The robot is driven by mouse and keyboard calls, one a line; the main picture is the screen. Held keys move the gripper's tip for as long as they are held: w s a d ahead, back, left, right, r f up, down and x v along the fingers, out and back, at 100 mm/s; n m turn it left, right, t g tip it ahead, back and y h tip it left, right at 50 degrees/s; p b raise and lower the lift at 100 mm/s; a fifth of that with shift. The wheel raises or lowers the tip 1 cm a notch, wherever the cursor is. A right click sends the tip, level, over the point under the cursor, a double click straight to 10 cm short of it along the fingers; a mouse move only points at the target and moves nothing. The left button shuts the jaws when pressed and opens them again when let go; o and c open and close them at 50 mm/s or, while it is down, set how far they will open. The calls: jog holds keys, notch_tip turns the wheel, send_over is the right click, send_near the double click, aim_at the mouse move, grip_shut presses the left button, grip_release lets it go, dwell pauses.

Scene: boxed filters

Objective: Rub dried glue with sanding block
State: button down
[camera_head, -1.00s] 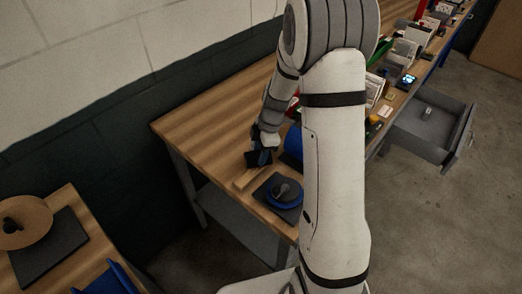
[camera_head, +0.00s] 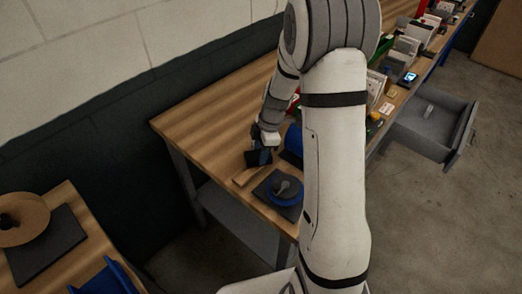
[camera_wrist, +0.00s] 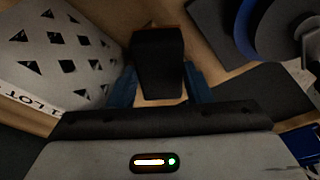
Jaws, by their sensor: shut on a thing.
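My gripper (camera_head: 264,146) is over the near end of the wooden bench. In the wrist view its blue fingers (camera_wrist: 158,82) are shut on a dark block (camera_wrist: 157,55), which looks like the sanding block; one finger is on each side of it. The block also shows below my gripper in the head view (camera_head: 255,159). I cannot tell whether its underside touches the wood. I cannot make out the dried glue; the block and my gripper hide the surface beneath.
A dark square pad (camera_head: 263,188) carries a blue and grey round thing (camera_head: 284,190) close by. A pale wooden strip (camera_head: 246,176) lies at the bench edge. A white perforated piece (camera_wrist: 60,50) is left of the block in the wrist view. An open drawer (camera_head: 428,128) juts out at right.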

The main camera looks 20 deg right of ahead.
aim_at(253, 160)
jog(key=shift+f+b, duration=0.35)
jog(key=shift+s+a+b, duration=0.3)
jog(key=shift+a+b, duration=0.05)
jog(key=shift+a, duration=0.05)
jog(key=shift+s+a+r+b, duration=0.1)
jog(key=shift+s+a+b, duration=0.5)
jog(key=shift+a, duration=0.35)
jog(key=shift+s+a+f+b, duration=0.2)
jog(key=shift+s+a+b, duration=0.4)
jog(key=shift+a+b, duration=0.25)
jog(key=shift+s+a+r+b, duration=0.1)
jog(key=shift+s+a+b, duration=0.4)
jog(key=shift+a, duration=0.4)
jog(key=shift+s+a+b, duration=0.3)
jog(key=shift+s+a, duration=0.4)
jog(key=shift+a, duration=0.15)
jog(key=shift+f+b, duration=0.2)
jog(key=shift+b, duration=0.25)
jog(key=shift+w+d+r, duration=0.1)
jog(key=shift+d, duration=0.05)
